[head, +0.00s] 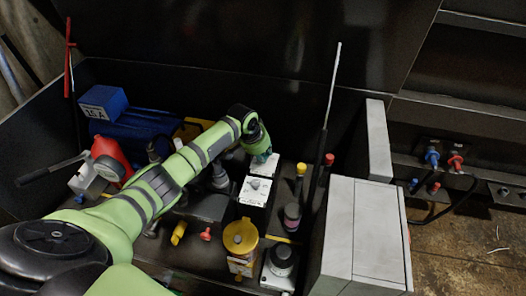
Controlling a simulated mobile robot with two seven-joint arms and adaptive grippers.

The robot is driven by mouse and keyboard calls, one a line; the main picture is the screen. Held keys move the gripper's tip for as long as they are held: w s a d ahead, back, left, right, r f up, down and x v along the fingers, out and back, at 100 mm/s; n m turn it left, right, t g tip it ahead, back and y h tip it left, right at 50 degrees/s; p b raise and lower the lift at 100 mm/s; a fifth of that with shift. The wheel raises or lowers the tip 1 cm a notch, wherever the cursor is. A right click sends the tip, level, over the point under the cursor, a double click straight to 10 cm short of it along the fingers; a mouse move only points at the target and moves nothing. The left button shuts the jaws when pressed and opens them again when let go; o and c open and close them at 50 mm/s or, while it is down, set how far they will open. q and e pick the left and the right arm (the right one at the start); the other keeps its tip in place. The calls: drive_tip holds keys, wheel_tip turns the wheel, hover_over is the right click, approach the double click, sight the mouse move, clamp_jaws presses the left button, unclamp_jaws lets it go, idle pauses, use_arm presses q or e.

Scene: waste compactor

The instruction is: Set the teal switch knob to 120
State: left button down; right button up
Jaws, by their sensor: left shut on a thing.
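My left arm reaches in from the lower left. Its gripper (262,156) points down at a small white switch plate (256,171) at the back of the middle row of devices. The gripper is shut at the spot where the teal switch knob sits; the fingers and wrist hide the knob, so its pointer and the scale cannot be read. A second white plate (255,191) with a grey round knob is just in front of the gripper, apart from it. My right gripper is not in view.
A yellow-lidded canister (240,238), a grey round device (281,260), yellow-capped (301,170) and red-capped posts, and a tall thin rod (332,95) stand nearby. A grey cabinet (366,232) stands right. A blue box (103,103) and red part (111,155) are left.

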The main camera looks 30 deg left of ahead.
use_arm(q)
drive_tip(key=n+p, duration=0.1)
drive_tip(key=n+y+p, duration=0.1)
drive_tip(key=p, duration=0.1)
drive_tip(key=n+p, duration=0.1)
drive_tip(key=shift+w+d+r+n+p, duration=0.1)
drive_tip(key=shift+d+r+n+p, duration=0.15)
drive_tip(key=shift+r+n+p, duration=0.15)
drive_tip(key=n+y+p, duration=0.1)
drive_tip(key=n, duration=0.1)
drive_tip(key=shift+d+f+n, duration=0.1)
drive_tip(key=shift+f+n, duration=0.05)
drive_tip(key=shift+n, duration=0.25)
drive_tip(key=shift+w+f+n+y+p, duration=0.1)
drive_tip(key=shift+n+y+p, duration=0.35)
drive_tip(key=shift+n, duration=0.35)
drive_tip(key=shift+n+g+y+b, duration=0.4)
drive_tip(key=shift+n+y, duration=0.25)
drive_tip(key=shift+n, duration=0.95)
drive_tip(key=shift+w, duration=0.1)
drive_tip(key=c, duration=1)
unclamp_jaws()
drive_tip(key=shift+f, duration=0.1)
